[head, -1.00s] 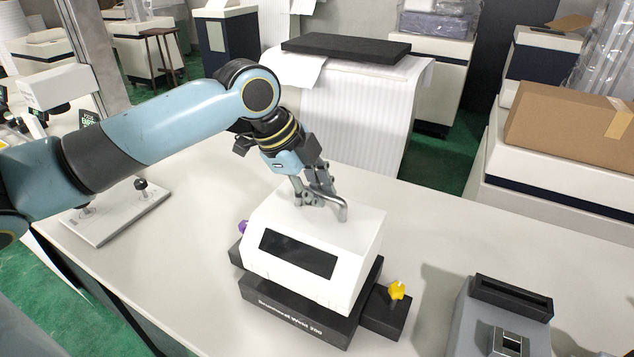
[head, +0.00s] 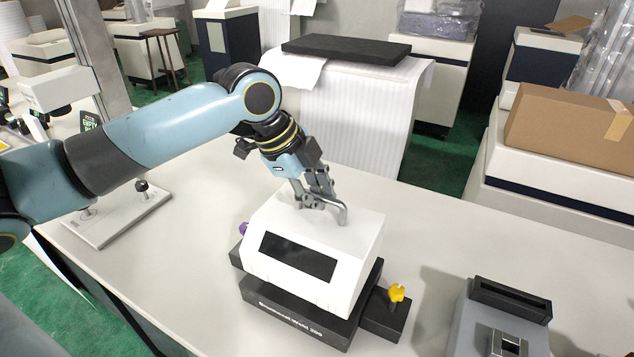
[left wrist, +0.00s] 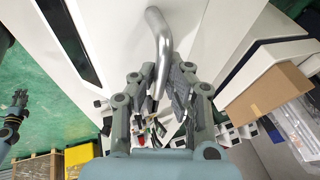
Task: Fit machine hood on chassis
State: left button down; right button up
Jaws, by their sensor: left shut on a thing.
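The white machine hood (head: 340,240) has a dark window on its sloped front and a bent metal handle (head: 343,213) on top. It sits on or just over the black chassis (head: 290,318); I cannot tell whether it is fully seated. The chassis has a yellow knob (head: 397,293) on its right and a purple knob (head: 243,228) at the left, partly hidden. My left gripper (head: 318,203) is shut on the handle. The left wrist view shows the handle (left wrist: 160,45) running between its fingers (left wrist: 160,95).
A grey device (head: 500,320) with a black slot stands at the table's front right. A light plate with knobs (head: 120,212) lies at the left of the table (head: 440,230). A cardboard box (head: 570,125) stands on a cabinet behind.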

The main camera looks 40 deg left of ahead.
aim_at(321, 214)
pick_arm(q)
jog(key=shift+p, duration=0.45)
dwell(0.7)
jog(key=shift+f+b, duration=1)
jog(key=shift+f, duration=0.6)
jog(key=c, duration=1.3)
grip_release()
jog(key=shift+f, duration=0.1)
jog(key=shift+v, duration=6.05)
jog(key=shift+w, duration=0.1)
